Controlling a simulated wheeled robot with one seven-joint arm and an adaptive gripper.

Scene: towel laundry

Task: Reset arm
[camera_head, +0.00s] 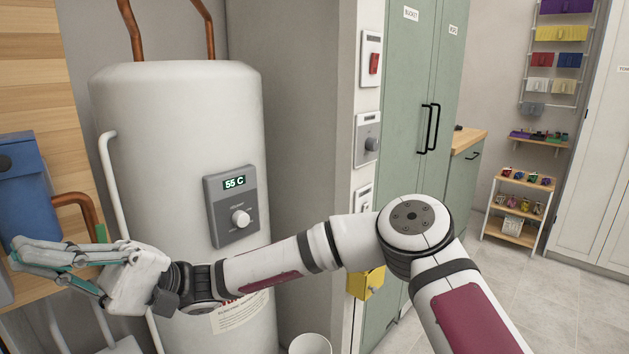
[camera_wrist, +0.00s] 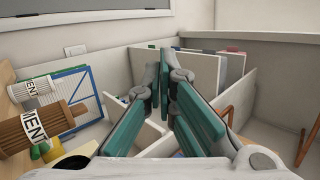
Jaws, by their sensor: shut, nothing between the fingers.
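My arm reaches left across the head view, in front of the white water heater tank. My gripper (camera_head: 16,250) is at the far left of that view, in front of the blue box. Its fingers are shut and hold nothing. In the wrist view my gripper (camera_wrist: 164,60) shows its two teal-padded fingers pointing away from the camera.
The white tank (camera_head: 170,110) has a control panel (camera_head: 232,205) reading 55 C. A blue box (camera_head: 25,190) and copper pipe lie near my gripper. Green cabinets (camera_head: 415,80) stand behind my arm. The wrist view shows bins with boards (camera_wrist: 192,72) and brown rolls (camera_wrist: 40,125).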

